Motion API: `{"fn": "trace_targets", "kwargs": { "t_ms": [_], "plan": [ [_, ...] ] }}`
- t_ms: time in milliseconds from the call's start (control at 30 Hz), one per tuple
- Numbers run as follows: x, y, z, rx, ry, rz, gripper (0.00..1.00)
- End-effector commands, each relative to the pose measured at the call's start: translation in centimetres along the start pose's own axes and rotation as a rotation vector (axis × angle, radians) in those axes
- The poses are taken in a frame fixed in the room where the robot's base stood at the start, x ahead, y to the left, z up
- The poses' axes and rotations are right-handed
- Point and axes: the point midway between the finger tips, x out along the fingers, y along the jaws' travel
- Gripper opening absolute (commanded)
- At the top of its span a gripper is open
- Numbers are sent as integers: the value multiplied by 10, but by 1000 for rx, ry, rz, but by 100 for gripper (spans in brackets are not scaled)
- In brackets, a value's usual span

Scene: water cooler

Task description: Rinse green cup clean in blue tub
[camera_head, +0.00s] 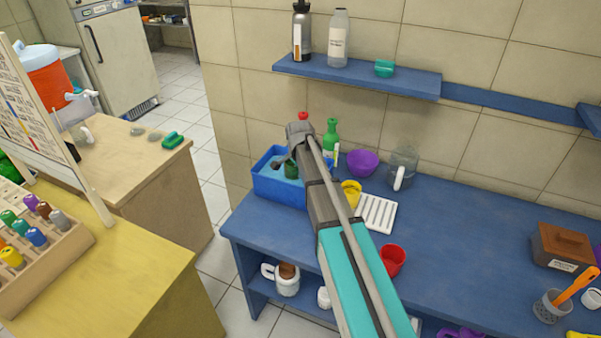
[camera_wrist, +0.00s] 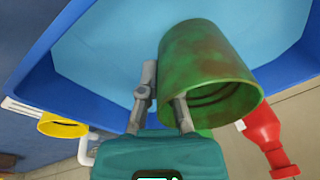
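The green cup (camera_wrist: 205,60), with brown stains on its outside, fills the upper middle of the wrist view. It is tilted, its dark opening facing the lower right. In the head view a little of the cup (camera_head: 291,169) shows at the end of my arm. My gripper (camera_wrist: 163,95) has its fingers at the cup's near left side and appears closed on it; the exact contact is partly hidden. The cup is over or inside the blue tub (camera_head: 281,190), which stands at the counter's back left. The tub's light blue inside (camera_wrist: 100,55) shows behind the cup.
A green bottle (camera_head: 331,136), purple bowl (camera_head: 363,163), yellow cup (camera_head: 352,192), white rack (camera_head: 377,213) and clear jug (camera_head: 403,165) stand near the tub. A red cup (camera_head: 393,260) is nearer. A wall shelf (camera_head: 357,79) hangs above. The counter's right middle is clear.

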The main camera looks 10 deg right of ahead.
Motion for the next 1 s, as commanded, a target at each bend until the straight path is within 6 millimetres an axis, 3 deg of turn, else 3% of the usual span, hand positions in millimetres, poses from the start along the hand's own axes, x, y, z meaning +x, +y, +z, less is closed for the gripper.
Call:
{"fn": "trace_targets", "kwargs": {
  "t_ms": [600, 1000],
  "plan": [
    [37, 5, 4, -1, 0, 0, 0],
    [48, 7, 5, -1, 0, 0, 0]
  ]
}}
